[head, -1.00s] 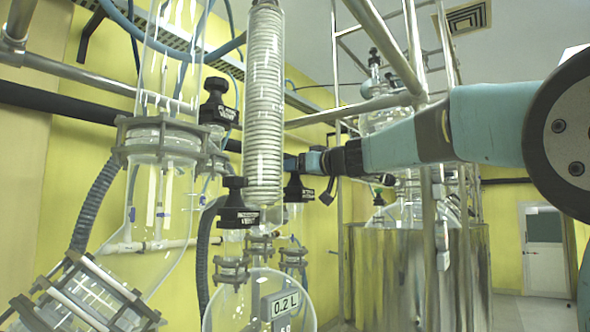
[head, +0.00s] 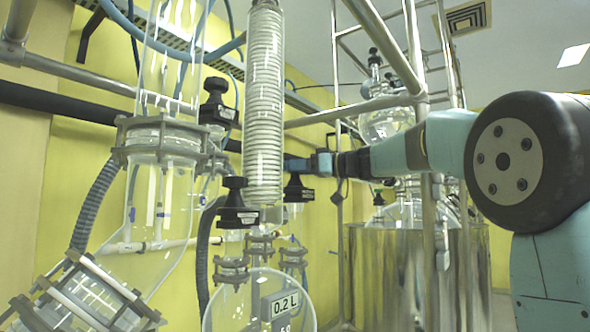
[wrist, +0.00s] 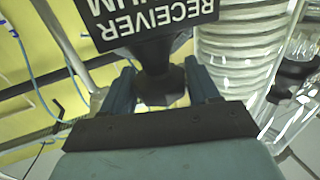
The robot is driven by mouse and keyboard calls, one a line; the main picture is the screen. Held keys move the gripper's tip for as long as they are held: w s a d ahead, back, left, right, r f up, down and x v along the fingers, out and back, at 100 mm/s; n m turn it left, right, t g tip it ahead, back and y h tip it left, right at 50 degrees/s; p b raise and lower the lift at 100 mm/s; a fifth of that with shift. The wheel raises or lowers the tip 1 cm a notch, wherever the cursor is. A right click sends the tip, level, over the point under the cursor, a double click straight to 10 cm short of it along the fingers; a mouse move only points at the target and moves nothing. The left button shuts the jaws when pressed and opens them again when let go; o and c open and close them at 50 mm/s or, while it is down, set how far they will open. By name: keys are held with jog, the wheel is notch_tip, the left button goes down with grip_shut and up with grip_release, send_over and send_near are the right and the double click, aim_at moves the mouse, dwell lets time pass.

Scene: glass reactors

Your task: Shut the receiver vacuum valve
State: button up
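The receiver vacuum valve (head: 298,190) is a black knob with a black label plate, just right of the glass coil in the head view. Its label fills the top of the wrist view upside down, reading RECEIVER with part of a second word. My gripper (head: 292,164) comes in level from the right at the knob's top. In the wrist view its blue fingers (wrist: 161,88) lie on both sides of the black knob (wrist: 160,82) and appear to press on it. The knob's far side is hidden.
The glass coil condenser (head: 265,110) stands close left of my gripper. Other black valves (head: 236,203) (head: 217,105) are nearby. Metal frame pipes (head: 428,180) and a steel vessel (head: 390,275) stand to the right, near my arm.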

jog(key=c, duration=0.5)
jog(key=m+t+h, duration=0.3)
jog(key=m+t, duration=0.1)
jog(key=t, duration=0.1)
jog(key=shift+s+t, duration=0.1)
jog(key=shift+t, duration=0.2)
jog(key=shift+m+t+h, duration=2)
jog(key=shift+m+h, duration=0.2)
jog(key=shift+h, duration=0.6)
jog(key=o, duration=0.7)
